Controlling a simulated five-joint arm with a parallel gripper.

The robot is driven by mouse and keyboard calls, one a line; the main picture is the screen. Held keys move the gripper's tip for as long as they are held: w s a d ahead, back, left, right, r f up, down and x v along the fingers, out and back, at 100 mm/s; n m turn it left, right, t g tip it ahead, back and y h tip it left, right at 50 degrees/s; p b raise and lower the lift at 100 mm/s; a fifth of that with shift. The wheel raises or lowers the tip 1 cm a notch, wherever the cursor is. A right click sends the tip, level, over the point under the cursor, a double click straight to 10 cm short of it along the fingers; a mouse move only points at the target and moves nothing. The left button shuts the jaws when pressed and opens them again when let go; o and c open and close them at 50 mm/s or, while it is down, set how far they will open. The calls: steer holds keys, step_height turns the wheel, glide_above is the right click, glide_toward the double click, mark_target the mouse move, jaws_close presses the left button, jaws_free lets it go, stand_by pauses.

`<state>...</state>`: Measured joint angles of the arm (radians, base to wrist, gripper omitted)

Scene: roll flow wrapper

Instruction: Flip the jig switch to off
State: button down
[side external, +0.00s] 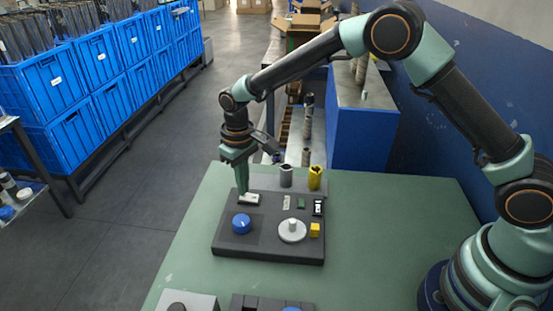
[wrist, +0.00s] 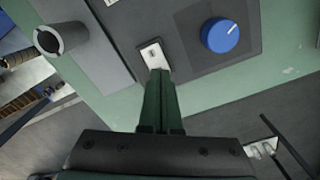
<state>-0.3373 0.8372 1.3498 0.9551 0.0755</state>
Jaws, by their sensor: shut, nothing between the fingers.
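The jig (side external: 262,248) is a dark panel lying on the green table. A small white-plated switch (side external: 250,200) sits at its upper left; it also shows in the wrist view (wrist: 152,53). My gripper (side external: 242,193) points down, its fingers shut and empty, with the tips right at the switch. In the wrist view the shut fingertips (wrist: 159,72) overlap the near edge of the switch plate. I cannot tell if they touch it. The fingers partly cover the switch, and its on or off position is too small to tell.
On the jig are a blue knob (side external: 242,223), a pale round dial (side external: 292,230), a yellow block (side external: 314,230) and a black rocker-like part (side external: 318,207). A grey cylinder (side external: 286,176) and a yellow one (side external: 315,177) stand behind. The table's right side is clear.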

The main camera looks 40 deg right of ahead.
steer(key=shift+f, duration=0.55)
stand_by(0.4)
steer(key=shift+r, duration=3.55)
steer(key=s+d+r+m+t, duration=0.1)
steer(key=s+d+r, duration=0.2)
steer(key=d+r, duration=0.25)
steer(key=s+d+r+t, duration=0.2)
steer(key=s+d+r, duration=0.2)
steer(key=r, duration=0.3)
steer(key=s+d+r+m+t, duration=0.1)
steer(key=s+d+m+t, duration=0.1)
steer(key=s+d, duration=0.5)
steer(key=shift+s+d+r+t, duration=0.15)
steer(key=shift+s+r+t, duration=0.15)
steer(key=shift+s, duration=2.4)
